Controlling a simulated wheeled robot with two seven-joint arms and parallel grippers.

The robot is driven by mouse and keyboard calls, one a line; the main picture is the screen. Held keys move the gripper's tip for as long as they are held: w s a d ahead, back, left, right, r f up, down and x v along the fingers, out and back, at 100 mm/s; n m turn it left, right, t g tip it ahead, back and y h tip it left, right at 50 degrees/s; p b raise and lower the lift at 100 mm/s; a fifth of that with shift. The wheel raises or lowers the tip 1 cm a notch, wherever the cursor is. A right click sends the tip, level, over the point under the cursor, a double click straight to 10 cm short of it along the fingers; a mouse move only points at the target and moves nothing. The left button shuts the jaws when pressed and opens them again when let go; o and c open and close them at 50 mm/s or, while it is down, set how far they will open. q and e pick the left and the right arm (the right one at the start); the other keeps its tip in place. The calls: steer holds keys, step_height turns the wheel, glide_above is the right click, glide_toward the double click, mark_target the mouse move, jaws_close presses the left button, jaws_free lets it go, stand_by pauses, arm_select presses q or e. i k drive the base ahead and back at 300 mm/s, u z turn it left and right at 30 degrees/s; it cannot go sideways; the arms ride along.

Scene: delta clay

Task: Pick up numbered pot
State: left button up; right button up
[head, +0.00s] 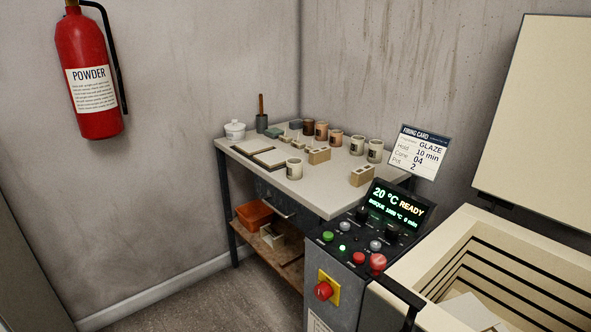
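Several small pots stand on the worktable in the head view. A cream pot with a dark label (294,168) stands alone near the table's front middle. Two cream pots, one left (357,147) and one right (375,150), stand at the back right. Brown and terracotta pots, including a dark brown one (308,127) and a terracotta one (335,137), stand along the back. The numbers on the labels are too small to read. A firing card (420,150) reads GLAZE, Hold 10 min, Cone 04, Pot 2. Neither of my grippers is in view.
The kiln control panel (372,228) and open kiln (440,312) stand in front at right. A fire extinguisher (88,75) hangs at left. Floor (205,295) is clear at lower left.

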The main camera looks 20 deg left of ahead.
mark_target(294, 165)
steer(key=z, duration=0.4)
steer(key=k, duration=0.3)
steer(key=u, duration=1.8)
steer(key=i, duration=2.25)
steer(key=z, duration=0.8)
